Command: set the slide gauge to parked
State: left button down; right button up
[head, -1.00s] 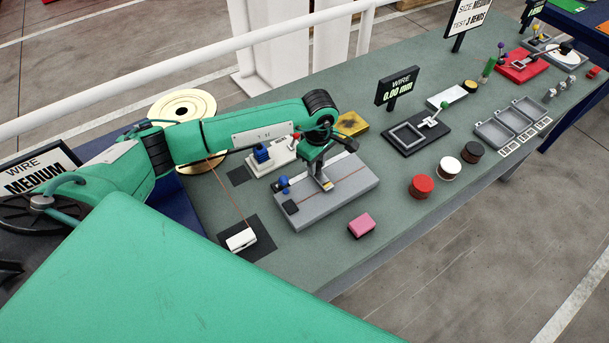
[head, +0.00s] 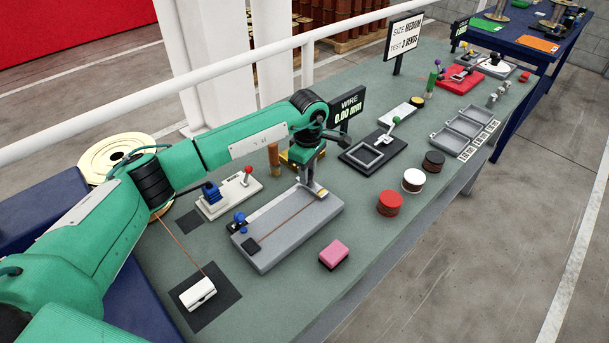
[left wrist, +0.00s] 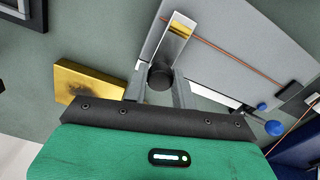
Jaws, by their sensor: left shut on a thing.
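The slide gauge is a grey plate (head: 283,243) on the green bench, with a copper wire along its top and a small metal slide (head: 320,192) near its far right end. My left gripper (head: 310,182) is over that end, shut on the slide's dark round knob. In the left wrist view the fingers (left wrist: 160,85) close around the knob (left wrist: 160,77), and the bright metal slide (left wrist: 168,42) lies across the plate (left wrist: 245,45). Any parked mark is too small to tell. My right gripper is not in view.
A blue knob (head: 239,218) stands at the plate's left end. A white fixture (head: 222,200) with blue and red parts is behind it. A pink block (head: 334,253) lies in front; red, white and black spools stand to the right. A yellow block (left wrist: 88,80) sits near the gripper.

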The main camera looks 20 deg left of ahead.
pick_arm(q)
jog(key=shift+w+r, duration=0.1)
jog(key=shift+r, duration=0.1)
jog(key=c, duration=1.5)
grip_release()
jog(key=shift+o, duration=0.3)
jog(key=shift+w+d+f, duration=0.1)
jog(key=shift+w+d, duration=0.05)
jog(key=shift+r, duration=0.35)
notch_tip(320, 180, up, 13)
jog(key=b, duration=0.3)
jog(key=shift+b, duration=0.3)
